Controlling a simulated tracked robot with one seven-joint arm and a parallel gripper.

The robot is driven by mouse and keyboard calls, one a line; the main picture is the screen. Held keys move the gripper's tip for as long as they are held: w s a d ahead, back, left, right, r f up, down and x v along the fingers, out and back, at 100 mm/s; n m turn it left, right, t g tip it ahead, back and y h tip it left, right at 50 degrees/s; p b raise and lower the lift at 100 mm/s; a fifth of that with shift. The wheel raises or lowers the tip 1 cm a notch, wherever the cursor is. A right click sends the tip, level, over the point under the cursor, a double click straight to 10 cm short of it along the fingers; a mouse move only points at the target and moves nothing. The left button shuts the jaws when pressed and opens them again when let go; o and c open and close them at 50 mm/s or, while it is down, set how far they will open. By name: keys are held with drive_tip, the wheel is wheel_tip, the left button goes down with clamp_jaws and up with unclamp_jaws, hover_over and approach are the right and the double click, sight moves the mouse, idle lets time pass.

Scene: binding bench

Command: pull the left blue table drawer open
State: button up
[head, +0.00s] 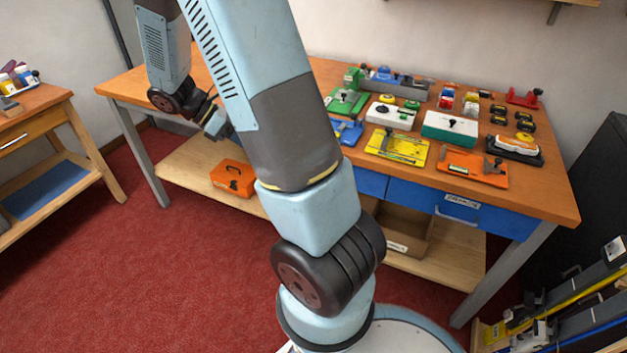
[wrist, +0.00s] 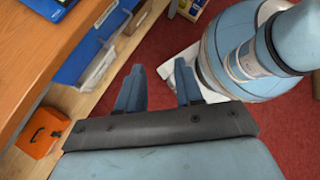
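The left blue drawer (head: 371,183) sits under the tabletop in the head view. My arm hides most of it, and its handle does not show there. In the wrist view a blue drawer front (wrist: 76,62) with a pale handle (wrist: 98,68) lies at the upper left, left of the fingers. My gripper (wrist: 158,80) is open, with nothing between its two fingers, and is apart from the drawer front. In the head view my gripper (head: 216,123) is by the front of the table, left of the drawers and above the lower shelf.
The right blue drawer (head: 490,217) has a label and handle and looks shut. The wooden table (head: 551,200) carries colourful fixtures. An orange toolbox (head: 232,178) stands on the lower shelf (head: 182,172). A side table (head: 45,97) is at far left. Red carpet (head: 150,270) is clear in front.

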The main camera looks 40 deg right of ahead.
drive_tip(key=w+d+f+n+g+h, duration=0.1)
drive_tip(key=d+f+n+h, duration=0.35)
drive_tip(key=f+n, duration=0.6)
drive_tip(key=w+d+f+n+h, duration=0.1)
drive_tip(key=d+f+n+h, duration=0.35)
drive_tip(key=f, duration=1.05)
drive_tip(key=s+d+r+n+h, duration=0.1)
drive_tip(key=s+d, duration=0.4)
drive_tip(key=d, duration=0.5)
drive_tip(key=shift+d+r+h, duration=0.4)
drive_tip(key=shift+s, duration=0.1)
clamp_jaws()
drive_tip(key=shift+a, duration=0.15)
